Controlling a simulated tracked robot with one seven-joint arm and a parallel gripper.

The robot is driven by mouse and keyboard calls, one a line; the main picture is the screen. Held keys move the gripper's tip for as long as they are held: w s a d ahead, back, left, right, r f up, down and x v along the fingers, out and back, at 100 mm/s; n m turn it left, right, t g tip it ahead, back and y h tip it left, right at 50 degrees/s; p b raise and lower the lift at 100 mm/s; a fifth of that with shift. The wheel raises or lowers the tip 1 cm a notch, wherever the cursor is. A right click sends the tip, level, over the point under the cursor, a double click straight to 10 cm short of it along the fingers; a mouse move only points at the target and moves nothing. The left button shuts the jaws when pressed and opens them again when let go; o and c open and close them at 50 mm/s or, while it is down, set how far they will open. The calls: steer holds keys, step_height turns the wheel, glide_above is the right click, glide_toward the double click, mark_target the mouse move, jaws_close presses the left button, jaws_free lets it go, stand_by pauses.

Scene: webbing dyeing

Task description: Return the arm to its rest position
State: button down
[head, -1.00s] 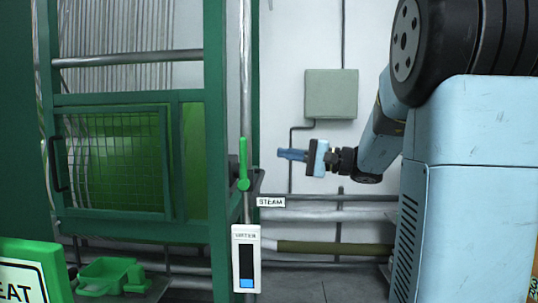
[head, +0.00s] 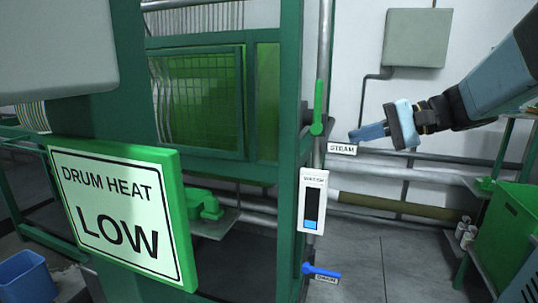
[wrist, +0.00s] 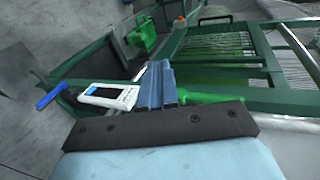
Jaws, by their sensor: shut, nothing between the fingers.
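My gripper (head: 353,135) has its two blue fingers together, with nothing between them. In the head view it points left, in front of the white wall. It appears just right of the upright green steam lever (head: 318,105) and above the STEAM label (head: 342,149); a gap shows between fingers and lever. In the wrist view the closed fingers (wrist: 158,85) overlap the background, with a green handle (wrist: 205,98) partly hidden behind them. My forearm stretches in from the upper right of the head view.
A white water gauge (head: 313,178) and a blue lever (head: 322,271) sit below the steam lever. A DRUM HEAT LOW sign (head: 120,215) stands front left. A green frame holds a mesh door (head: 197,105). Pipes run along the wall; a green bin (head: 508,235) stands right.

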steer(key=s+d+f+n+h, duration=0.1)
steer(key=s+f+n+h, duration=0.1)
steer(key=s+f+h, duration=0.2)
steer(key=s+d+f+n+h, duration=0.1)
steer(key=s+f+n+h, duration=0.1)
steer(key=s+f+h, duration=0.3)
steer(key=shift+s+d+f+n+t+h, duration=0.35)
steer(key=shift+s+h, duration=1.45)
steer(key=shift+s, duration=0.95)
steer(key=shift+a, duration=0.1)
steer(key=shift+s, duration=0.1)
